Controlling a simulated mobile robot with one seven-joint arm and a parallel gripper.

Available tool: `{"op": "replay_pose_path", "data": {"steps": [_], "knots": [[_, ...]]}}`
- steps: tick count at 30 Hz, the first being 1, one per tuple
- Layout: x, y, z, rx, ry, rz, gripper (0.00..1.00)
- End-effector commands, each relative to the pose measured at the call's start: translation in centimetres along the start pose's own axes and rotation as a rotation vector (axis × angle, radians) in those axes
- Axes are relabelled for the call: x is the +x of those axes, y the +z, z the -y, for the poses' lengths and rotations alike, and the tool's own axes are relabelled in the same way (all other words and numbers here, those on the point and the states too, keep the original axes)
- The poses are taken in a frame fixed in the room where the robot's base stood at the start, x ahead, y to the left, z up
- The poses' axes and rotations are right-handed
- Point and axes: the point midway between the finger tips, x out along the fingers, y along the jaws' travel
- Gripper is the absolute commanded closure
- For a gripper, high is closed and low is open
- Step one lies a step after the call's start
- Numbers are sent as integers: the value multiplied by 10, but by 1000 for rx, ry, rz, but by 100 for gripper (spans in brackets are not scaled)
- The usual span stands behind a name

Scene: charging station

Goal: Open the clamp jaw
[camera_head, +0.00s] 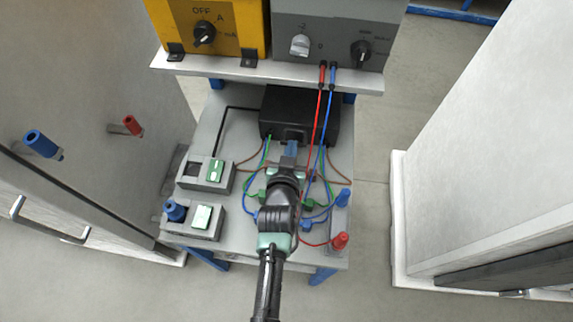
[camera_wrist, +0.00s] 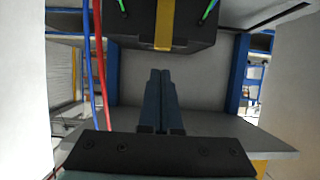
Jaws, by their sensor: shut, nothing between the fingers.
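A black box (camera_head: 272,103), likely the clamp body, stands at the back of the small table (camera_head: 226,112). It also shows at the top of the wrist view (camera_wrist: 205,35), with a yellow strip (camera_wrist: 164,22) on its near face. I cannot tell which part is the jaw. My gripper (camera_head: 291,146) is in front of the box, its blue fingers pressed together and empty. In the wrist view the fingertips (camera_wrist: 160,72) lie just below the box in the picture; contact cannot be told. My wrist hides part of the table and wires.
Red and blue cables (camera_head: 315,130) hang from the shelf (camera_head: 240,75), right of my gripper. Several coloured wires loop around it. Two switch blocks (camera_head: 205,174) (camera_head: 194,222) stand left; blue (camera_head: 343,197) and red (camera_head: 340,240) plugs stand right. White walls flank the table.

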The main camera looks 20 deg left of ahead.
Motion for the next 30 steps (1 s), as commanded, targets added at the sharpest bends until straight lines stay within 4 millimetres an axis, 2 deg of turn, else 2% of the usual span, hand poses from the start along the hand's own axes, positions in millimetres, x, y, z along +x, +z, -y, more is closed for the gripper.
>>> {"op": "replay_pose_path", "data": {"steps": [9, 15, 21, 28, 30], "knots": [[-48, -6, 0, -1, 0, -1, 100], [-70, -9, 0, 0, 0, -1, 100], [-79, -11, 0, 0, 0, -2, 100], [-80, -12, 0, 0, 0, -2, 100], [-79, -19, -1, 2, 2, -14, 100]]}}
